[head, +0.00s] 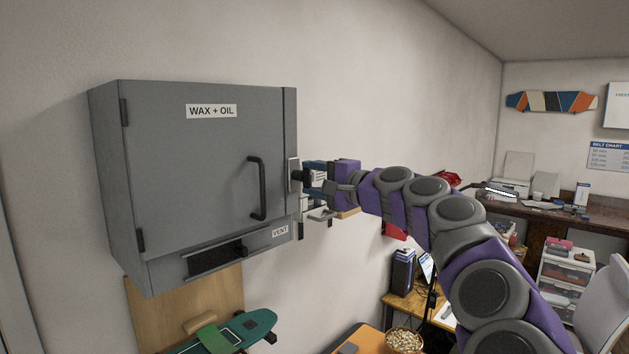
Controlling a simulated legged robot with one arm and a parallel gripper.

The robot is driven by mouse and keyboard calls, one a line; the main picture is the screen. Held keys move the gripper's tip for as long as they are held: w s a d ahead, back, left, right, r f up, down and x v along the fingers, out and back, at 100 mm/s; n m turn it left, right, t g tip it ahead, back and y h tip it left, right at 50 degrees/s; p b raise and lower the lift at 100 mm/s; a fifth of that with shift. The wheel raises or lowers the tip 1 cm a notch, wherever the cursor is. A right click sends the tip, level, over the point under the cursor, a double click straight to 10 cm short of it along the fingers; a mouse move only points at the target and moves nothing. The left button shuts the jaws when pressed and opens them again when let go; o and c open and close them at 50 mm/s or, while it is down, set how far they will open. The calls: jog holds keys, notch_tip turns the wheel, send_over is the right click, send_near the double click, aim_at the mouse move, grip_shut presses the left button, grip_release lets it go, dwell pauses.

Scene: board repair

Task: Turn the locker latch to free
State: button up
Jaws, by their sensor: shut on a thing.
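The grey locker (195,185), labelled WAX + OIL, hangs on the wall at the left with its door closed. A black bar handle (258,188) is on the door's right side. The latch (296,175) is on the locker's right edge, with a pale plate and a dark knob-like part. My gripper (312,178) reaches in from the right and is shut on the latch's dark part. The fingertips are small and partly hidden, and the latch's exact turn angle cannot be told.
A vent slot (215,258) is in the locker's base. A teal skateboard deck (225,335) lies below it. A small wall shelf is partly hidden behind my gripper. A bowl (404,341) stands on a low table, and a workbench (540,215) is at the far right.

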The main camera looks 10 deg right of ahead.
jog(key=o, duration=1)
jog(key=shift+f, duration=0.1)
jog(key=shift+o, duration=0.2)
jog(key=v, duration=1.7)
jog(key=shift+b, duration=0.3)
jog(key=shift+s+d, duration=0.1)
